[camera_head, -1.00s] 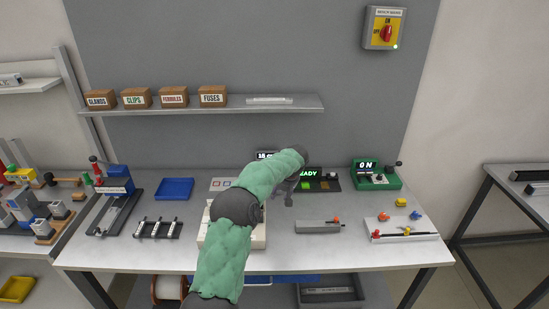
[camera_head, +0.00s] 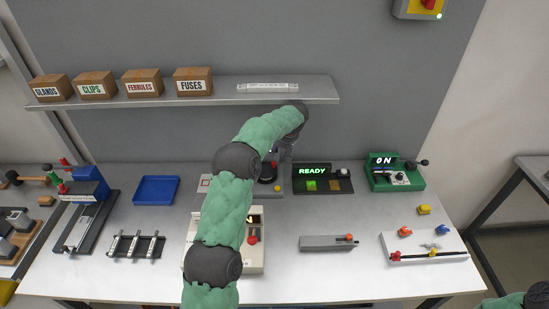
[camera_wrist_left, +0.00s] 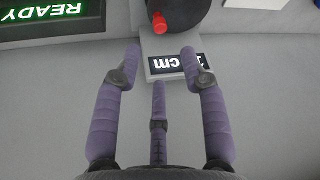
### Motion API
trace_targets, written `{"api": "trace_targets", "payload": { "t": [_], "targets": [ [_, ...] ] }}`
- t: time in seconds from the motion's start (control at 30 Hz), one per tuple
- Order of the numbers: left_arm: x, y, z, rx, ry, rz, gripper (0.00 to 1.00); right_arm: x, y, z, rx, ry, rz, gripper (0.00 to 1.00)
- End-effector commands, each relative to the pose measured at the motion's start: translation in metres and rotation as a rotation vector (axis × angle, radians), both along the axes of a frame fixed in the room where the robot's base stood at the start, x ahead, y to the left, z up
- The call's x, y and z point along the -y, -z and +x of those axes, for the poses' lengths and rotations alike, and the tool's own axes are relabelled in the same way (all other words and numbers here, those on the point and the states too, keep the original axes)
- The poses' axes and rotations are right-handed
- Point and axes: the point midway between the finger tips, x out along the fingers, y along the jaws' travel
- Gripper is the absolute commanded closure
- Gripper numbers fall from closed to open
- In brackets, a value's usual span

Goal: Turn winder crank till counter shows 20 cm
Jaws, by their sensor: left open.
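The winder's dark drum (camera_head: 267,173) shows partly behind my left arm in the head view. In the left wrist view the dark drum (camera_wrist_left: 185,12) is at the top edge, with a red crank knob (camera_wrist_left: 160,23) in front. Below it the counter (camera_wrist_left: 165,64) shows upside down; "cm" is legible, but a finger covers most of its number. My left gripper (camera_wrist_left: 160,60) is open and empty, its three fingers spread over the counter, short of the knob in the picture. In the head view the arm largely hides the gripper. My right gripper is not in view.
A READY panel (camera_head: 322,178) stands just right of the winder, and a green ON box (camera_head: 395,173) further right. The shelf (camera_head: 220,97) overhangs behind. A grey block (camera_head: 328,243) and a white tray (camera_head: 424,247) sit in front; the bench between is clear.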

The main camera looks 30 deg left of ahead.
Motion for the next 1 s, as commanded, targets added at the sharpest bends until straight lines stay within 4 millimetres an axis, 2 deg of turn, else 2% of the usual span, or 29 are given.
{"api": "trace_targets", "payload": {
  "t": [0.3,0.5,0.7,0.97,1.0],
  "targets": [
    [-0.019,0.053,0.009,-0.002,-0.002,0.0,0.58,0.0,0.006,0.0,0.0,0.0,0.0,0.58],
    [-0.029,0.077,0.014,0.0,-0.001,0.0,0.58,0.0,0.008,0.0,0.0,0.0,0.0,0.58],
    [-0.033,0.088,0.016,0.001,0.0,0.0,0.58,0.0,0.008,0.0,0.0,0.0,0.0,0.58],
    [-0.033,0.089,0.016,0.001,0.0,0.0,0.58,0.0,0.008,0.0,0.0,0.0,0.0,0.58],
    [-0.033,0.089,0.016,0.001,0.0,0.0,0.6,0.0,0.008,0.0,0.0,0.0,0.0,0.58]
  ]
}}
